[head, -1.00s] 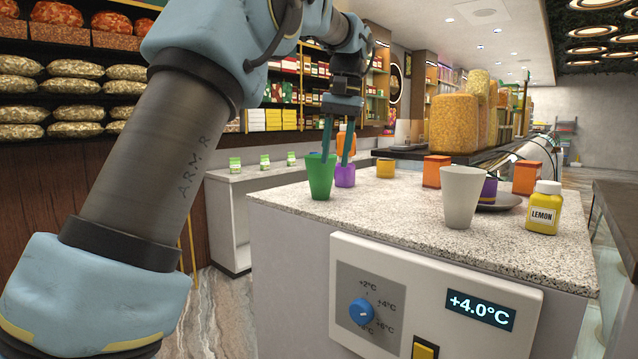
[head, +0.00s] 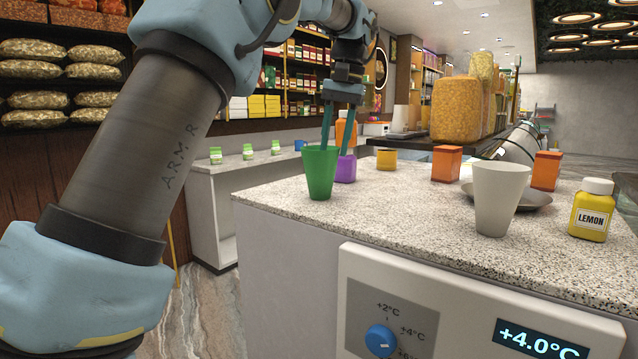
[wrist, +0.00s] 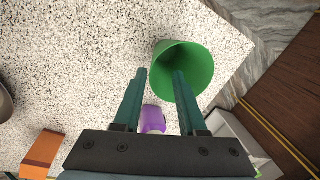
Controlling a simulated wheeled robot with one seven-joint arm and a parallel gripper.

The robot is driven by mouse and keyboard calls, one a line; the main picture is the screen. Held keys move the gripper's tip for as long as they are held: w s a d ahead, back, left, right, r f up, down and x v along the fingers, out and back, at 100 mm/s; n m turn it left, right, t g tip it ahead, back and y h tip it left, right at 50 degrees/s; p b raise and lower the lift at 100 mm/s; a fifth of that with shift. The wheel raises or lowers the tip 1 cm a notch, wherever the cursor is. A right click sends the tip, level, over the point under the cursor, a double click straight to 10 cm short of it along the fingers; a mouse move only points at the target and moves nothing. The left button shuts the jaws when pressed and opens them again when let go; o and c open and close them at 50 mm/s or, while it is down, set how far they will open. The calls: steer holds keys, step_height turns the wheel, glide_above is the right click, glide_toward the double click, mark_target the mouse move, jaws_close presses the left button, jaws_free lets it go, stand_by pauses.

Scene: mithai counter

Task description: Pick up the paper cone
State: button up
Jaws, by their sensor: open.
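No thing is marked as the paper cone; two tapered cups stand on the speckled counter. The green cup (head: 320,175) stands upright near the counter's left edge. The white cup (head: 497,200) stands upright further right. My gripper (head: 336,148) is open, fingers pointing down at the green cup. In the wrist view my gripper (wrist: 160,72) has one finger over the mouth of the green cup (wrist: 195,65) and the other outside it, to the left. The cup's wall lies between them in this view; contact and height are unclear. The green cup looks empty.
A purple item (head: 346,168) stands close behind the green cup. A yellow-orange pot (head: 386,160), orange boxes (head: 446,164), a dark plate (head: 533,196) and a lemon bottle (head: 591,212) stand on the counter. Its front middle (head: 410,210) is clear.

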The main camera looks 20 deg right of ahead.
mark_target(334, 169)
steer(key=shift+w+f+p, duration=0.2)
steer(key=shift+f+p, duration=0.4)
steer(key=shift+f, duration=2.5)
steer(key=shift+c, duration=0.3)
jaws_close()
